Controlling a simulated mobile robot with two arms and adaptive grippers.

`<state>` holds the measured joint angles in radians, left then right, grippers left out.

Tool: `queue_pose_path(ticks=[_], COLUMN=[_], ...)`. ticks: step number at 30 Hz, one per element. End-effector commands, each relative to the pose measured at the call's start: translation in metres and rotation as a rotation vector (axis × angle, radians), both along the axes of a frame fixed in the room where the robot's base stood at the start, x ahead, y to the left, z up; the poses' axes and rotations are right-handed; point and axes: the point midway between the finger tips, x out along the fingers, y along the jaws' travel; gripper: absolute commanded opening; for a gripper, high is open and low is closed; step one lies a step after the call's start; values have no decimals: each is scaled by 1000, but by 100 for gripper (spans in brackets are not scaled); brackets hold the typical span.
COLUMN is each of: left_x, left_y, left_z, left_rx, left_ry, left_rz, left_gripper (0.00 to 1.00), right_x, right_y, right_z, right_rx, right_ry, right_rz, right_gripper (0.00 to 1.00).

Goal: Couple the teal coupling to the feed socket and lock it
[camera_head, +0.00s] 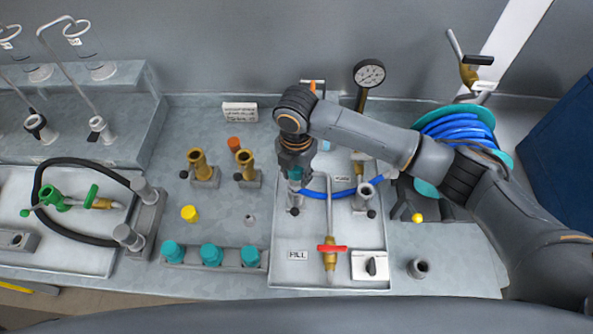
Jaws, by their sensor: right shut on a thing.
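My right gripper (295,158) comes down from above at the back left of the grey tray (280,272). It is shut on the teal coupling (295,174), most of which the fingers hide. The coupling is upright, directly over a grey socket (294,201) with a black knob. I cannot tell whether they touch. A second grey socket (366,196) stands to the right. A small label lies between them, too small to read, so I cannot tell which is the feed socket. A blue hose (328,194) runs between this area and the reel. My left gripper is out of view.
A hose reel (461,122) stands at the right and a pressure gauge (369,74) at the back. A red-handled valve (331,249) stands in the tray. Brass fittings (200,168) and a rack of teal caps (211,254) are left of it.

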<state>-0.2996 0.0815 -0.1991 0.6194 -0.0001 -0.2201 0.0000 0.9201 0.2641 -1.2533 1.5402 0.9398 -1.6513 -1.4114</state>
Motion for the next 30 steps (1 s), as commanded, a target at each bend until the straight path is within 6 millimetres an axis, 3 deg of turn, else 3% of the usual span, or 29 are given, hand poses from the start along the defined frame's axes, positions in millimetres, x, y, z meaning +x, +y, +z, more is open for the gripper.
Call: queue_pose_path(ticks=[11, 30], left_x=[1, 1], left_y=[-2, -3], left_z=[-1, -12], left_rx=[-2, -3], left_ry=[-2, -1], left_rz=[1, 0], left_gripper=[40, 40], right_x=[1, 1], right_y=[1, 0], right_z=[-2, -28], right_rx=[2, -2], right_ry=[-1, 5], right_rz=[2, 2], right_gripper=[0, 0])
